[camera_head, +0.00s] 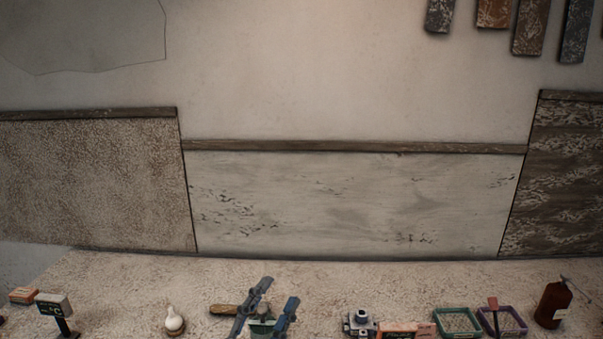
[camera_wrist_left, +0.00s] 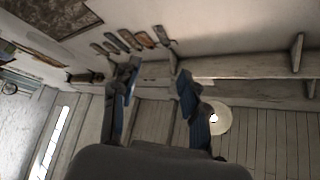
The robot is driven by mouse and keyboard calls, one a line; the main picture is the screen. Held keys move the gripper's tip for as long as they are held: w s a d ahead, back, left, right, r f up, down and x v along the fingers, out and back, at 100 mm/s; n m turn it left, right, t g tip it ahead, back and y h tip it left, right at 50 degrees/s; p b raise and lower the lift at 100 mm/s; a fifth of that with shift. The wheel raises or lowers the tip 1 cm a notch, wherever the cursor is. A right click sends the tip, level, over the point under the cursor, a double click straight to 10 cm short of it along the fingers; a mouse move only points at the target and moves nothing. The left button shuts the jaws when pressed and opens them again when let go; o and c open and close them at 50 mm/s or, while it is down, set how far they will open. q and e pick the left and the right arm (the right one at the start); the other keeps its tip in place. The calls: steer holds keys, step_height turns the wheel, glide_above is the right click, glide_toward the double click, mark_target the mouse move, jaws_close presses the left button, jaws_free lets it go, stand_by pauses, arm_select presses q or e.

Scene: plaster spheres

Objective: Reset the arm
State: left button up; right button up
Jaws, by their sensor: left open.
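My left gripper (camera_head: 267,309) shows at the bottom of the head view, its two blue-grey fingers apart above the near part of the worktop. In the left wrist view the same gripper (camera_wrist_left: 158,82) has its fingers spread with nothing between them. That view faces a wall and shelves, tilted. My right gripper is in neither view. No plaster sphere can be told for sure.
The speckled worktop (camera_head: 120,275) holds a white bulb-shaped item (camera_head: 174,322), a small display stand (camera_head: 57,312), a green tray (camera_head: 457,322), a purple tray (camera_head: 511,323) and a brown bottle (camera_head: 552,304). The wall stands behind. The worktop's back strip is clear.

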arm_select(q)
steer(key=s+a+f+n+g+y, duration=0.2)
steer(key=a+f+n+g+y, duration=0.1)
steer(key=a+f+n+y, duration=0.5)
steer(key=s+a+f+n+g+y, duration=0.25)
steer(key=a+f+n+y, duration=0.25)
steer(key=a+f, duration=0.45)
steer(key=s+d+f+n+g+h, duration=0.1)
steer(key=s+f+g, duration=0.5)
steer(key=s, duration=0.4)
steer(key=s+d+f+g, duration=0.1)
steer(key=s+f+g, duration=0.4)
steer(key=s+f, duration=0.35)
step_height(320, 180, down, 29)
steer(key=s+g+b, duration=0.1)
steer(key=s+b, duration=0.2)
steer(key=s+a+f, duration=0.1)
steer(key=s+f, duration=0.7)
steer(key=s+a+f+g+b, duration=0.1)
steer(key=s+a+f, duration=0.1)
steer(key=s+f, duration=0.6)
steer(key=shift+a, duration=0.25)
